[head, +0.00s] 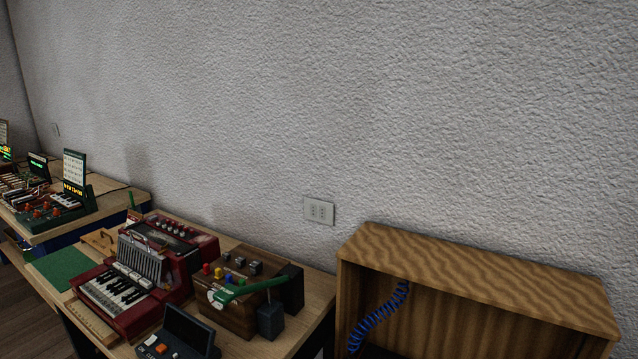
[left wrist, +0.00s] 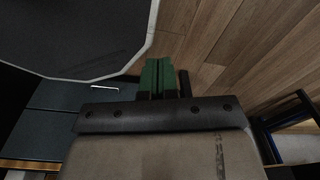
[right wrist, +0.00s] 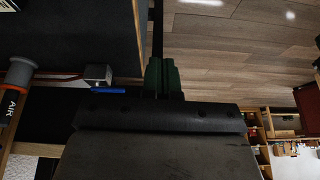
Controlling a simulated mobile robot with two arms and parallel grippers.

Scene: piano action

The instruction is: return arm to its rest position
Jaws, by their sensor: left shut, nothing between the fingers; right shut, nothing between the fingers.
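My left gripper (left wrist: 158,78) shows in the left wrist view with its green fingers shut together and nothing between them, over the wood floor. My right gripper (right wrist: 160,78) shows in the right wrist view, also with green fingers shut and empty, beside a dark panel. Neither gripper is in the head view. In the head view a red keyboard instrument (head: 125,290) with white and black keys stands on the wooden table (head: 318,290). A brown box with coloured knobs and a green handle (head: 245,290) stands to its right.
A wooden cabinet (head: 480,268) with a blue coiled cord (head: 378,320) stands at the right. A dark device with an orange button (head: 178,335) lies at the table's front. Another table at far left bears electronic instruments (head: 62,205). In the right wrist view a grey-orange AIR tube (right wrist: 14,95) is at left.

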